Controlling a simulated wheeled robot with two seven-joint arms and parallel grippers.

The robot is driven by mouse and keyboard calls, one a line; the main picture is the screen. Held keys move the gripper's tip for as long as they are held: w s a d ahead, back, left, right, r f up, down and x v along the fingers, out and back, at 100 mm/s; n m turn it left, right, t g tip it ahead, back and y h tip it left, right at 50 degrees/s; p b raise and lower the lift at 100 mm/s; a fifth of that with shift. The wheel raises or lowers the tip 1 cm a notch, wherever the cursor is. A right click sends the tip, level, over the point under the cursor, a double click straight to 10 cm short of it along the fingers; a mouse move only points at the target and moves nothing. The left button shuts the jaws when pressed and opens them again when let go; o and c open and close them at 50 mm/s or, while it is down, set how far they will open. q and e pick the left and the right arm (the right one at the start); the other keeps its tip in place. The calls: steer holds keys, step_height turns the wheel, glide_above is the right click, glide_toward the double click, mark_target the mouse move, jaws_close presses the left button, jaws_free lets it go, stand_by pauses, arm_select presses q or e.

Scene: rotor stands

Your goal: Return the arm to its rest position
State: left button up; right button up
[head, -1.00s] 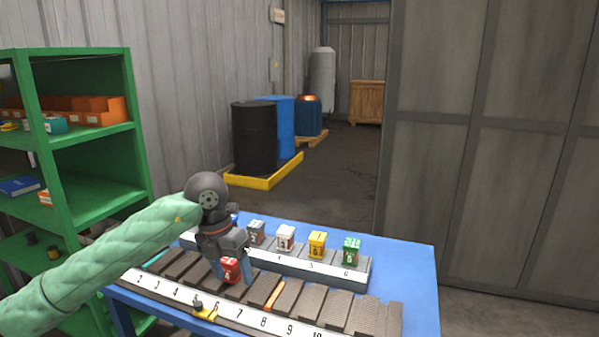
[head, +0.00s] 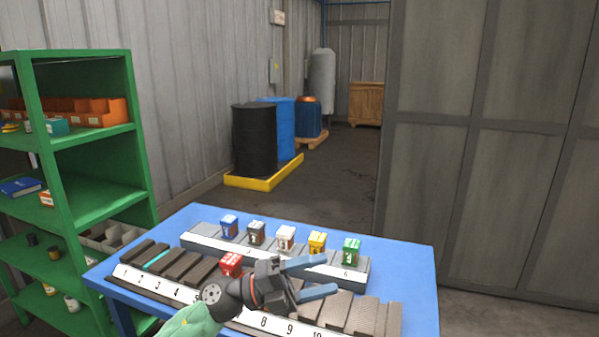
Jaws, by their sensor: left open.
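A red block (head: 231,264) sits on the front stand, just left of and behind the gripper body, clear of the fingers. The front numbered stand (head: 133,279) is partly hidden by the gripper around its middle slots. My right gripper is not in view.
The rear stand (head: 208,244) holds a blue block (head: 229,226), a dark grey block (head: 256,232), a white block (head: 286,237), a yellow block (head: 317,243) and a green block (head: 351,250). The blue table (head: 411,262) is bare at right. A green shelf (head: 98,135) stands left.

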arm_select(q)
steer(key=w+a+f+n+t+y, duration=0.25)
steer(key=a+n+t+y, duration=0.3)
steer(key=n+t, duration=0.55)
steer(key=w+a+f+n+t+y, duration=0.2)
steer(key=w+a+n+t+y, duration=0.3)
steer(key=n+t, duration=0.6)
steer(key=s+a+f+n+g+y, duration=0.3)
steer(key=a+f+n+y, duration=0.25)
steer(key=f, duration=0.35)
steer(key=s+a+f+n+g+y, duration=0.3)
steer(key=a+f+n+y, duration=0.25)
steer(key=f, duration=0.25)
steer(key=s+a+f+n+g, duration=0.1)
steer(key=s+a+f+g, duration=0.1)
steer(key=s+f+g, duration=0.65)
steer(key=s+a+f+n+g, duration=0.15)
steer(key=s+f+g, duration=0.25)
steer(key=s+f, duration=0.95)
steer(key=s+d+f+g, duration=0.1)
steer(key=s+d+f, duration=0.1)
steer(key=f, duration=1)
steer(key=s+d+f+g, duration=0.1)
steer(key=s+d+f, duration=0.2)
steer(key=f, duration=0.8)
steer(key=shift+d+f+h, duration=0.3)
steer(key=shift+f+h, duration=0.05)
steer(key=shift+h, duration=0.1)
steer(key=shift+s, duration=0.1)
